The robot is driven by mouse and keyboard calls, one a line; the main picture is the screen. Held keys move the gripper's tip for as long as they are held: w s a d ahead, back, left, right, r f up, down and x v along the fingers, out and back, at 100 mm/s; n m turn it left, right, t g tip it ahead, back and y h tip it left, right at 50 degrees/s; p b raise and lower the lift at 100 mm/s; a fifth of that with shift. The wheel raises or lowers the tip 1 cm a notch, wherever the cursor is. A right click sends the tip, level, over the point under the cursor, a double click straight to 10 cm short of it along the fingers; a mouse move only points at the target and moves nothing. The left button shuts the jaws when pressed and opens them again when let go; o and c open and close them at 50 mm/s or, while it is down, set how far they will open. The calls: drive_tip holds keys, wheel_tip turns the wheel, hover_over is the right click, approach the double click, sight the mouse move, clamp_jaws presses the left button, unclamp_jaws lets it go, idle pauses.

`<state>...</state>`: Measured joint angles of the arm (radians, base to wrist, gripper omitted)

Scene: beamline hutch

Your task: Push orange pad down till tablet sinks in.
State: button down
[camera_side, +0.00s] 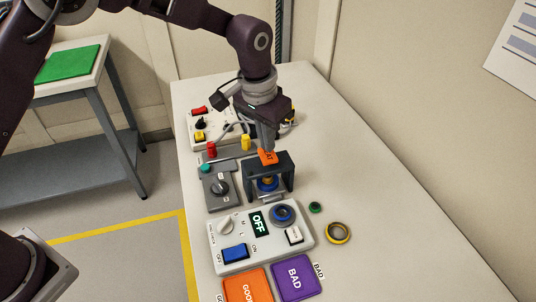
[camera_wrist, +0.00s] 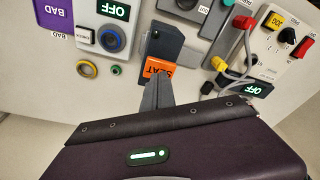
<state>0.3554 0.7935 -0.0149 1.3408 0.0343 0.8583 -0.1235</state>
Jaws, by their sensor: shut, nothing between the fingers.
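The orange pad (camera_side: 268,157), marked SEAT, sits on top of a dark press frame (camera_side: 283,172). It also shows in the wrist view (camera_wrist: 158,68). My gripper (camera_side: 267,147) is shut and empty, pointing down with its fingertips right at the pad. In the wrist view the closed fingertips (camera_wrist: 157,82) overlap the pad's near edge; I cannot tell whether they touch it. Under the frame's top, a brass-coloured part sits above a blue round part (camera_side: 267,184). I cannot make out the tablet for certain; the frame partly hides that space.
A control box (camera_side: 232,262) with an OFF display stands in front of the press. A grey switch box (camera_side: 219,188) is to its left. A small green disc (camera_side: 315,207) and a brass ring (camera_side: 338,233) lie to the right. The table's right side is clear.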

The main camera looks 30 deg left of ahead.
sight(267, 154)
drive_tip(key=shift+f, duration=1.15)
idle(0.5)
drive_tip(key=shift+r, duration=3.55)
